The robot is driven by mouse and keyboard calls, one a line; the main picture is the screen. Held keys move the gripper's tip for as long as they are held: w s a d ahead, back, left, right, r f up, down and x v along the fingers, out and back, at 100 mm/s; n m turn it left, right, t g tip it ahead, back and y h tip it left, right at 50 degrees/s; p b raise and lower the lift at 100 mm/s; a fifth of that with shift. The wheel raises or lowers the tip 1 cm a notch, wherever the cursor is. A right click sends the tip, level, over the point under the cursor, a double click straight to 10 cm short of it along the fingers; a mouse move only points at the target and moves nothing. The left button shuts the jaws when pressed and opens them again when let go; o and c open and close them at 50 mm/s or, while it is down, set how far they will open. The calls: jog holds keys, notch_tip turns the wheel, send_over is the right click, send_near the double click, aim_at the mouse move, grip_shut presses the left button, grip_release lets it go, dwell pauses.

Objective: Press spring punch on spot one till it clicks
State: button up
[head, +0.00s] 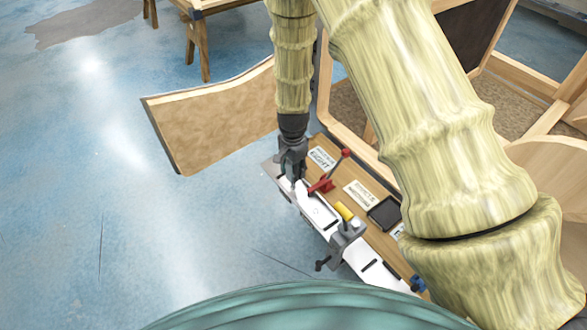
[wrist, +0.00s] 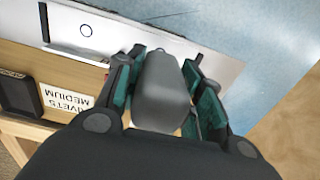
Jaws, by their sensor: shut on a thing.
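My gripper (head: 291,170) is at the left end of the white sheet strip (head: 318,212) in the head view. In the wrist view its two fingers with teal pads are shut on a grey rounded body (wrist: 160,88), which I take to be the spring punch. The punch's tip is hidden, so I cannot tell whether it touches the sheet.
A red-handled clamp (head: 327,179) stands right of my gripper. A grey clamp (head: 345,240) and a yellow cylinder (head: 344,210) are further along the strip. A dark tray (head: 384,212) and label cards lie on the wooden bench. A curved panel (head: 210,125) stands behind.

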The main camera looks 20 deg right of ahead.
jog(key=shift+r+p, duration=1.25)
jog(key=shift+r, duration=0.5)
jog(key=shift+r+p, duration=1.75)
jog(key=shift+r, duration=0.75)
